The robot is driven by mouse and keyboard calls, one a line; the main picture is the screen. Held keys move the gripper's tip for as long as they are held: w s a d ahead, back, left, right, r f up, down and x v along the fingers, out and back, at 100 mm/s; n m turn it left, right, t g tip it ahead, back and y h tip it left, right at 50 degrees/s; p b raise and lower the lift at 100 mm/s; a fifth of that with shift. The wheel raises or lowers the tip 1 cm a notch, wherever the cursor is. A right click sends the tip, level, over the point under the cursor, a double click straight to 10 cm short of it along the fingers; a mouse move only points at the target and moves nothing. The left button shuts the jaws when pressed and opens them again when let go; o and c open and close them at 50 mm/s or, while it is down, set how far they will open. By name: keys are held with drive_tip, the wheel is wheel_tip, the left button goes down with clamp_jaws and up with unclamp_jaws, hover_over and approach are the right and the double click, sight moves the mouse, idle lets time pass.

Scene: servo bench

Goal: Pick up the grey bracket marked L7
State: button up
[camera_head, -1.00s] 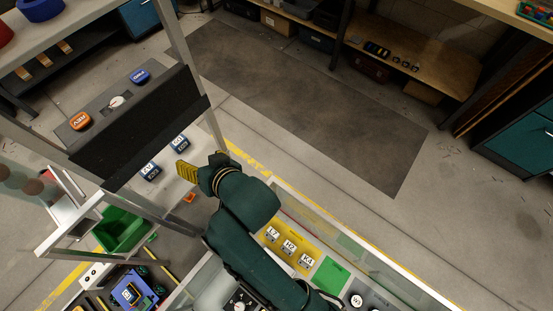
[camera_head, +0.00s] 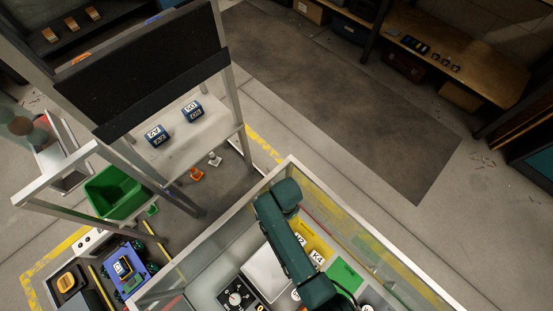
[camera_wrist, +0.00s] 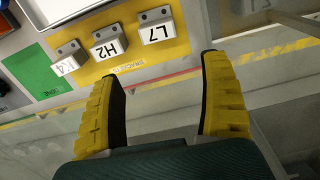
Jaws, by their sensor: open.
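The grey bracket marked L7 (camera_wrist: 155,28) lies on the yellow pad (camera_wrist: 130,62) in the wrist view, at the end of a row. The bracket marked H2 (camera_wrist: 105,47) and the bracket marked K4 (camera_wrist: 68,60) lie to its left. My gripper (camera_wrist: 162,88) is open and empty, its yellow fingers apart, with L7 beyond the fingertips. In the head view the K4 bracket (camera_head: 317,257) and part of H2 (camera_head: 299,239) show beside my arm. L7 is not visible there, and my fingers are hidden.
Clear walls with a pale rim (camera_head: 375,239) surround the bench. A green pad (camera_head: 344,276) adjoins the yellow one. A dial box (camera_head: 236,297) stands left of my arm. A shelf with blue blocks (camera_head: 193,111) and a green bin (camera_head: 116,190) stand at the left.

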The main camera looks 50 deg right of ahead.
wheel_tip(320, 180, down, 10)
drive_tip(key=b, duration=0.6)
drive_tip(key=shift+f, duration=0.2)
drive_tip(key=f+b, duration=0.5)
drive_tip(key=shift+a+f, duration=0.2)
drive_tip(key=shift+a, duration=0.1)
drive_tip(key=shift+r, duration=0.2)
drive_tip(key=c, duration=1)
